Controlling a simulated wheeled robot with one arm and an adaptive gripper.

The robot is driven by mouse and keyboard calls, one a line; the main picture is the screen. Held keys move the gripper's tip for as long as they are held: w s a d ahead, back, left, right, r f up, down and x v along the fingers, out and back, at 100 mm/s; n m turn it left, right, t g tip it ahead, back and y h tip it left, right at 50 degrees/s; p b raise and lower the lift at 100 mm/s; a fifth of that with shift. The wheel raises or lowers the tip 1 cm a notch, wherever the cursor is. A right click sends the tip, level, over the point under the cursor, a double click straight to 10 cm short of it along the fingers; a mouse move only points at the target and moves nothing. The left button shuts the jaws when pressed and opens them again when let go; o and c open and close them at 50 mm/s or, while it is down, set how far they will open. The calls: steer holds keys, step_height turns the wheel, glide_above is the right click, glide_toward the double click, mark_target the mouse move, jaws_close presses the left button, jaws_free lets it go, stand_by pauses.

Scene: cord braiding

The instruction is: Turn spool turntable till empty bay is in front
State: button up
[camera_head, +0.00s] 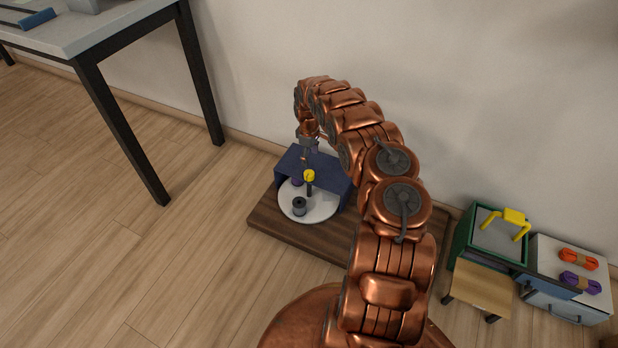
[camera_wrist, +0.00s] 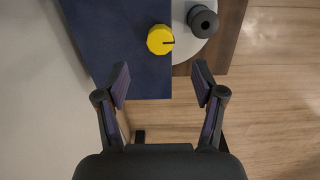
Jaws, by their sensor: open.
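The white round turntable (camera_head: 318,212) lies on a brown wooden board, its back part under a dark blue cover (camera_head: 335,172). A grey spool (camera_head: 299,206) stands on its front left; it also shows in the wrist view (camera_wrist: 202,21). The cover hides the rear bays, and I cannot tell which is empty.
The wooden board (camera_head: 272,225) sits on the floor against the wall. A table (camera_head: 95,38) stands at the left. A green-edged box (camera_head: 497,236) with a yellow handle and a grey case (camera_head: 570,262) with orange and purple cord bundles stand at the right. Floor at front left is clear.

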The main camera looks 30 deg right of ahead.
mark_target(309, 173)
steer(key=shift+w+a+f, duration=0.1)
steer(key=shift+w+f, duration=0.1)
steer(key=shift+f, duration=1)
steer(key=shift+f+b, duration=1.2)
steer(key=shift+f, duration=2.55)
steer(key=shift+c, duration=0.3)
jaws_close()
